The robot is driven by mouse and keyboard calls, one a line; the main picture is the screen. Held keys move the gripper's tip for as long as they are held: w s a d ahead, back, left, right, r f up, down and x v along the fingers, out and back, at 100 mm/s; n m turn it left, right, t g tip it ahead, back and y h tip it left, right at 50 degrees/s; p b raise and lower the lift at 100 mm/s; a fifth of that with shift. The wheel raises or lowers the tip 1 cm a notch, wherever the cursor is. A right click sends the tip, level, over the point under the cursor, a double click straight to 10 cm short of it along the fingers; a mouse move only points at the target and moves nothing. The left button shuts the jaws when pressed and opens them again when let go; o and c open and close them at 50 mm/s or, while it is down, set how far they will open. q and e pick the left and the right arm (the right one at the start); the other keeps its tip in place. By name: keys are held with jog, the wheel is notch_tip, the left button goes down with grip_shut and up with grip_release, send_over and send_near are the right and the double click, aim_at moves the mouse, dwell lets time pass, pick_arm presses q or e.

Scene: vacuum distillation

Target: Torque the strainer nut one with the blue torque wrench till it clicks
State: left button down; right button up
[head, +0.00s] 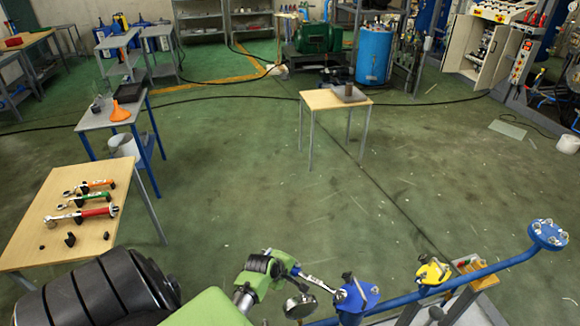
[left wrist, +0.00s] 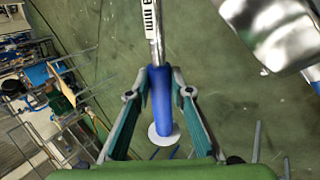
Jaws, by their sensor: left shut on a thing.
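My left gripper (head: 285,268) is shut on the blue handle (left wrist: 161,105) of the torque wrench, one finger on each side of it in the left wrist view. The wrench's silver shaft (head: 318,283) runs right and down in the head view, its head end at the left side of a blue fitting (head: 358,296) on the blue pipe. I cannot tell whether the wrench is seated on a nut. The strainer nut one cannot be made out separately. My right gripper is not in view.
A round gauge (head: 300,305) sits just below the wrench. A yellow fitting (head: 432,272) and a flange (head: 548,234) are farther right along the pipe. A wooden table (head: 40,205) at left bears orange, green and red wrenches.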

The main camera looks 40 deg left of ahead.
pick_arm(q)
jog(key=shift+w+a+r, duration=0.1)
jog(key=shift+w+r, duration=0.05)
jog(key=shift+w, duration=0.15)
jog(key=w+m+b, duration=0.1)
jog(key=w+m+h+b, duration=0.1)
jog(key=w, duration=0.1)
jog(key=shift+a+m, duration=0.2)
jog(key=shift+m, duration=0.1)
dwell(0.3)
jog(key=shift+w+h, duration=0.2)
jog(key=shift+h, duration=0.1)
